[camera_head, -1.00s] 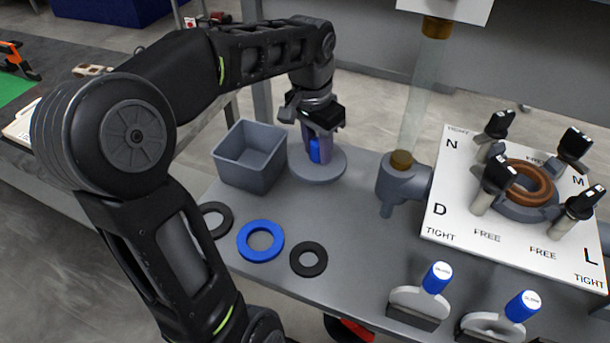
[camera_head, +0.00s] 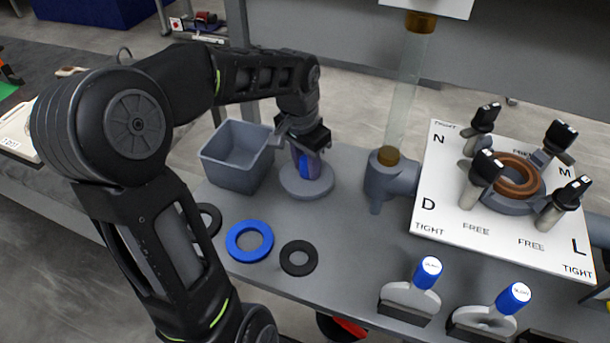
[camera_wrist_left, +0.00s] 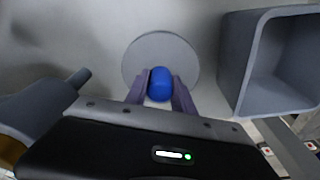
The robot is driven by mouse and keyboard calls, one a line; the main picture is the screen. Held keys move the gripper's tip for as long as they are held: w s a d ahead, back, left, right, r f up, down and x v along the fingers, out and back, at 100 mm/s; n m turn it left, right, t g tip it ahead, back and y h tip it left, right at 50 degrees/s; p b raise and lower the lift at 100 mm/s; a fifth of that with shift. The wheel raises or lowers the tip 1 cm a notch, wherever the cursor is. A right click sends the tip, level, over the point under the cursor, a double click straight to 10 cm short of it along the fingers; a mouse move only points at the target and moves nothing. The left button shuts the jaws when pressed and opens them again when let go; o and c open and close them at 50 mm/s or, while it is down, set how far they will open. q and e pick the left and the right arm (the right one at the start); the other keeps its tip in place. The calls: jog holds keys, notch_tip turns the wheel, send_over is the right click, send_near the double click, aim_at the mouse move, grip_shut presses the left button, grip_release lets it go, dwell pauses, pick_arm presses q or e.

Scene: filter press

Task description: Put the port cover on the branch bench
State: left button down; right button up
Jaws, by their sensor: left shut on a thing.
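The port cover is a grey disc (camera_head: 304,185) with a blue knob on top. It is at the middle left of the branch bench (camera_head: 345,225), just right of a grey bin, and looks flat and level. I cannot tell for sure whether it touches the bench top. My left gripper (camera_head: 306,165) points down from above and is shut on the blue knob. In the left wrist view the blue knob (camera_wrist_left: 160,84) sits between the two purple fingers, with the disc (camera_wrist_left: 148,50) behind it. My right gripper is not in view.
The open grey bin (camera_head: 236,178) stands close left of the cover. A blue ring (camera_head: 249,241) and black rings (camera_head: 298,258) lie nearer me. A pipe fitting (camera_head: 389,177) with a clear tube stands right. A white clamp panel (camera_head: 440,205) and two blue-topped tools are further right.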

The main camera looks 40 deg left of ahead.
aim_at(307, 176)
pick_arm(q)
jog(key=shift+r, duration=0.1)
jog(key=shift+f, duration=1.9)
jog(key=shift+f, duration=0.2)
jog(key=c, duration=1.1)
grip_release()
jog(key=shift+r, duration=0.2)
jog(key=r, duration=0.4)
jog(key=s+r, duration=0.1)
jog(key=r, duration=0.7)
jog(key=shift+s, duration=0.25)
